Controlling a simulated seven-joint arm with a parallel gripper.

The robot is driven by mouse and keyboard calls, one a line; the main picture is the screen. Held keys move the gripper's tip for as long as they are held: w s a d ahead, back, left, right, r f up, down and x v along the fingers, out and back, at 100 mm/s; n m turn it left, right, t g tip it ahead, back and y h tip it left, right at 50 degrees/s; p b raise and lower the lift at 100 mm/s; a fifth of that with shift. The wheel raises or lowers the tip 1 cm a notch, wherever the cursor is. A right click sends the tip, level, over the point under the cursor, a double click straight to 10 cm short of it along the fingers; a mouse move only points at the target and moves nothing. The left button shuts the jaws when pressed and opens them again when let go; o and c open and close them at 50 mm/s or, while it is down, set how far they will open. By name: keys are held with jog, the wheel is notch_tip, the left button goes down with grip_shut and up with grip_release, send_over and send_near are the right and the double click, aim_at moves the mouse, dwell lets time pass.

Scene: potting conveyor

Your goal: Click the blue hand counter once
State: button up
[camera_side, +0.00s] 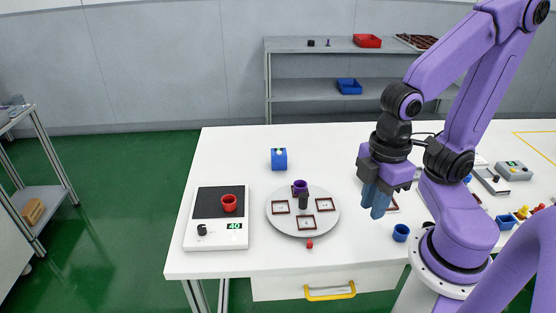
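The blue hand counter (279,159) looks like a small blue box with a pale spot on top. It stands alone on the white table, behind the round plate and the scale. My gripper (375,206) has blue fingers pointing down and is above the table, well to the right of the counter and nearer the camera. The two fingers overlap in this view, so the gap between them is unclear. I see nothing held in them.
A white scale (214,241) carries a red pot (229,203). A round plate (302,230) holds several square frames, a purple pot (299,187) and a dark post. A blue cup (401,233) stands near the front edge. The table around the counter is clear.

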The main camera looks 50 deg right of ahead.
grip_shut()
dwell(1.4)
jog(key=w+f+m+t+y, duration=0.1)
jog(key=w+m+t+y, duration=0.2)
jog(key=w, duration=2)
jog(key=w+d+f+m+t+h, duration=0.1)
jog(key=w+d+t+h, duration=0.2)
jog(key=w+d, duration=1.2)
jog(key=d+t, duration=0.3)
jog(key=shift+w+d+f+h, duration=0.15)
jog(key=shift+w+d+h, duration=0.1)
jog(key=shift+h, duration=0.15)
